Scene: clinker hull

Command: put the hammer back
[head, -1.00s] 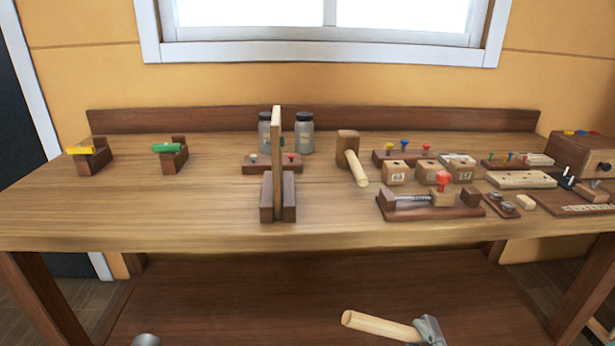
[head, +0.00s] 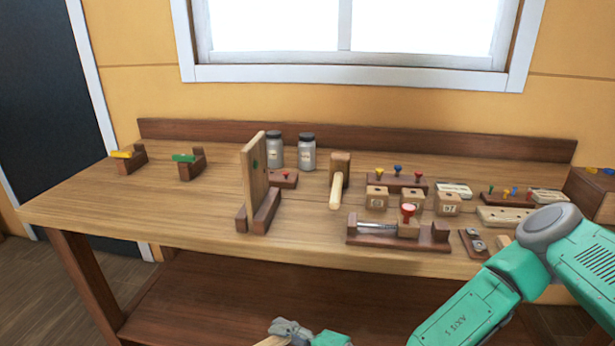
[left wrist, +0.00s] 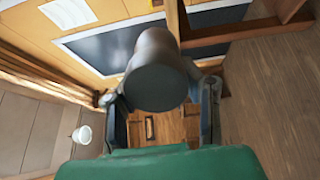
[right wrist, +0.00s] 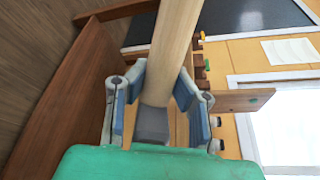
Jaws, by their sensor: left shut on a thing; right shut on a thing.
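My right gripper (head: 290,329) is low at the front, below the bench top's front edge. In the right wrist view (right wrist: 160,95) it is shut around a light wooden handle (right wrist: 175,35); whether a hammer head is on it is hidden. A sliver of the handle (head: 270,342) shows in the head view. My left gripper (left wrist: 160,98) is shut on a dark grey cylinder (left wrist: 155,85), out of the head view. A wooden mallet (head: 340,162) rests on the bench, its pale handle toward me. An upright board (head: 254,170) stands in a dark wooden foot left of it.
The bench top (head: 130,210) is clear at front left. Two jars (head: 307,152) stand behind the board. A screw clamp (head: 375,229), wooden blocks (head: 447,204) and pegged racks crowd the right side. A lower shelf (head: 200,300) lies beneath.

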